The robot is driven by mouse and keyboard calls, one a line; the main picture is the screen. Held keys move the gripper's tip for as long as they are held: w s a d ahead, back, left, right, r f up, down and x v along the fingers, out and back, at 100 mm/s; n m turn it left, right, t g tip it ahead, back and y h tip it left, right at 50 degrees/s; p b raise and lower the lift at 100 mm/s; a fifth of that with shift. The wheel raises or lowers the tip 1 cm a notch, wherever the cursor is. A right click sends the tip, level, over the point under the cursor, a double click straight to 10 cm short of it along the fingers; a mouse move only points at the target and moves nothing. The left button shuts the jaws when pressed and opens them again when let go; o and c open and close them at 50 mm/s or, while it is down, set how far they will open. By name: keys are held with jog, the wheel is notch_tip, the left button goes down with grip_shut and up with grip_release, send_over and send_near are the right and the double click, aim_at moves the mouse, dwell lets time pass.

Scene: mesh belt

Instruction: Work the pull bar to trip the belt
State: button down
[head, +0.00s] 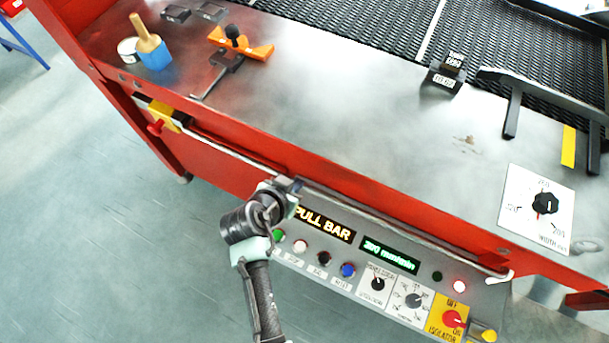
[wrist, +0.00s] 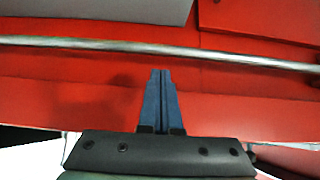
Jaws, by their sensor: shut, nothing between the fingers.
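The pull bar (wrist: 160,46) is a thin grey metal rod running across the red machine front in the wrist view. In the head view it runs along the front edge, above the control panel, and its bent right end (head: 499,278) shows. My gripper (wrist: 161,75) is shut and empty, its blue-grey fingers pointing at the red front just below the rod in the wrist view. A gap shows between the fingertips and the rod there. In the head view my gripper (head: 293,188) is at the panel's upper left, its fingertips hard to make out.
The control panel has a lit PULL BAR display (head: 325,222), a green display (head: 390,254), several buttons and a red isolator knob (head: 452,319). A yellow bracket with a red button (head: 157,127) is at the left. A blue pot with a brush (head: 154,53) and an orange tool (head: 243,45) lie on top.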

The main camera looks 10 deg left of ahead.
jog(key=shift+x, duration=2.65)
jog(key=shift+s+a+f, duration=0.1)
jog(key=shift+s+a, duration=0.15)
jog(key=shift+s, duration=0.5)
jog(key=shift+s+a, duration=0.3)
jog(key=shift+s, duration=0.45)
